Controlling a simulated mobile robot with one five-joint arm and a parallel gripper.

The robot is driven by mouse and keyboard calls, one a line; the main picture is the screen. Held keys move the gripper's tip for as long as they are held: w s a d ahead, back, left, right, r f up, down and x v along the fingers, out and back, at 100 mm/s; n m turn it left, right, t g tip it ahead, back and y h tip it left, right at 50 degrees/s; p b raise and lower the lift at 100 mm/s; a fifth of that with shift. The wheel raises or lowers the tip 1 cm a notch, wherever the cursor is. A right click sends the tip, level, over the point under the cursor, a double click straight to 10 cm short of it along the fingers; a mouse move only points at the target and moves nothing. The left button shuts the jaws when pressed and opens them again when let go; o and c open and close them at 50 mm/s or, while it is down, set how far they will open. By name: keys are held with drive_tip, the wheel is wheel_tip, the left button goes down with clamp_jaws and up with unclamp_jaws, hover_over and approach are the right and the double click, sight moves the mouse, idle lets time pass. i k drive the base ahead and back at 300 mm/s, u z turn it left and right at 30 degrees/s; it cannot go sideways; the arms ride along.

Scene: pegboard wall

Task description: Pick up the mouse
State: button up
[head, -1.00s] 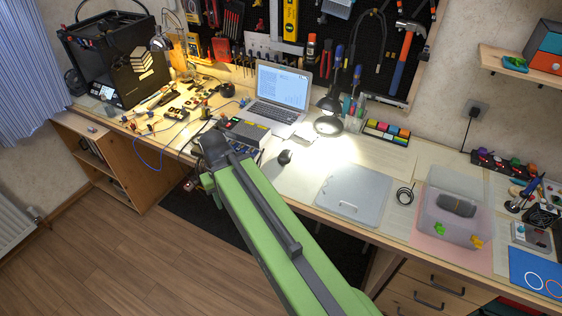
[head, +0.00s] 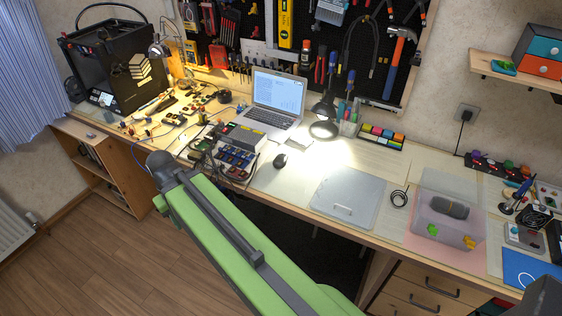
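The mouse (head: 281,160) is small and dark. It lies on the desk below the laptop, just left of the grey flat case, with clear surface around it. My green arm reaches up from the bottom of the head view to a dark joint at its far end, left of the mouse and over the front of the desk. My gripper does not show; the parts past the joint are hidden behind the arm.
The laptop (head: 275,98) and a lit lamp (head: 324,128) stand behind the mouse. A grey flat case (head: 348,197) lies to its right. A box of coloured parts (head: 237,160) sits to its left. A clear bin (head: 446,232) stands farther right.

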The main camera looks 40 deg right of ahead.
sight(279, 163)
drive_tip(key=i, duration=0.95)
drive_tip(key=u, duration=0.05)
